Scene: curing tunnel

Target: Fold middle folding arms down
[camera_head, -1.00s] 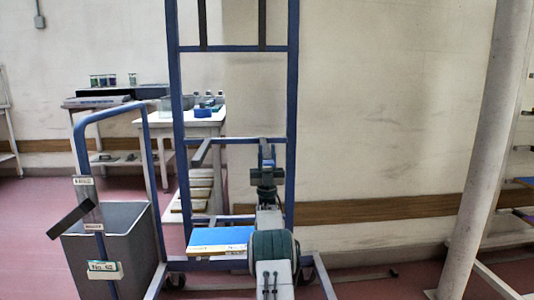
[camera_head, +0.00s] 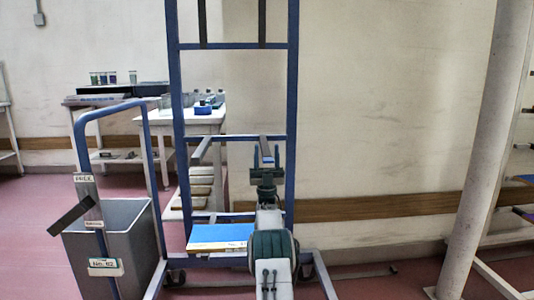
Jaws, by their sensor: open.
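A blue-framed wheeled rack (camera_head: 291,90) stands in front of me. From its middle crossbar (camera_head: 235,139) two folding arms stick out toward me. The left middle folding arm (camera_head: 201,152) is a grey bar, clear of my gripper. The right middle folding arm (camera_head: 265,150) shows between the fingers of my gripper (camera_head: 267,160). My gripper is open, its fingers pointing up and away, one on each side of that arm. I cannot tell whether they touch it. My own wrist hides what lies below.
Two upper folding arms (camera_head: 202,24) (camera_head: 262,22) lie along the rack's top part. A blue board (camera_head: 217,237) lies low on the rack. A grey bin (camera_head: 137,232) and a blue handle (camera_head: 80,135) stand left. A pillar (camera_head: 485,150) stands right; floor between is mostly clear.

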